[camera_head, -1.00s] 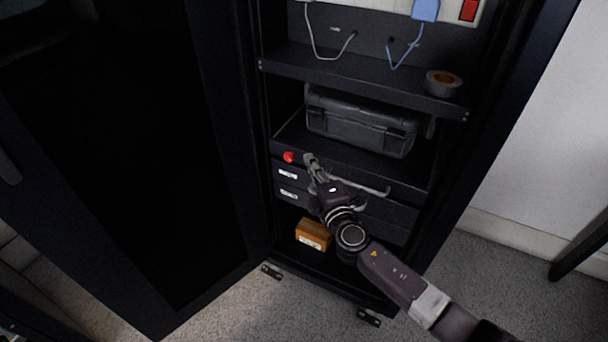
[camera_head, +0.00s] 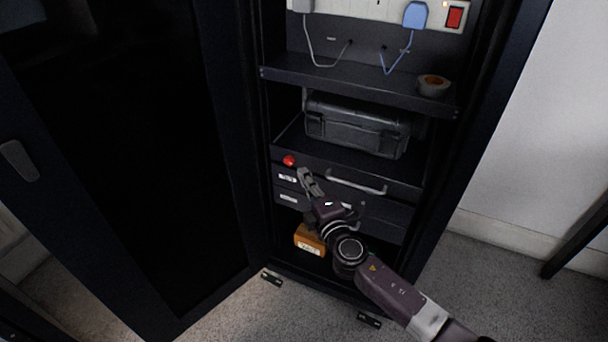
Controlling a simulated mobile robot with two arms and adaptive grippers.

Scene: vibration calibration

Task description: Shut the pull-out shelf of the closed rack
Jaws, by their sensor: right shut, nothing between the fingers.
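The rack (camera_head: 266,215) stands with its dark door open to the left. Its pull-out shelf (camera_head: 403,188) carries a dark grey hard case (camera_head: 350,132). The shelf's front has a red knob (camera_head: 289,160) at its left end and a grey bar handle (camera_head: 358,184). My right gripper (camera_head: 304,174) is shut and empty, in front of the shelf's front face, between the knob and the handle. I cannot tell whether its fingertips touch the face. How far the shelf stands out is hard to judge from this angle. My left gripper is not in view.
Labelled drawer fronts (camera_head: 288,198) lie below the shelf. An orange-brown box (camera_head: 308,238) sits at the rack's bottom, partly behind my arm. An upper shelf (camera_head: 345,80) holds a tape roll (camera_head: 433,85). The open door (camera_head: 215,150) bounds the left; a white wall stands right.

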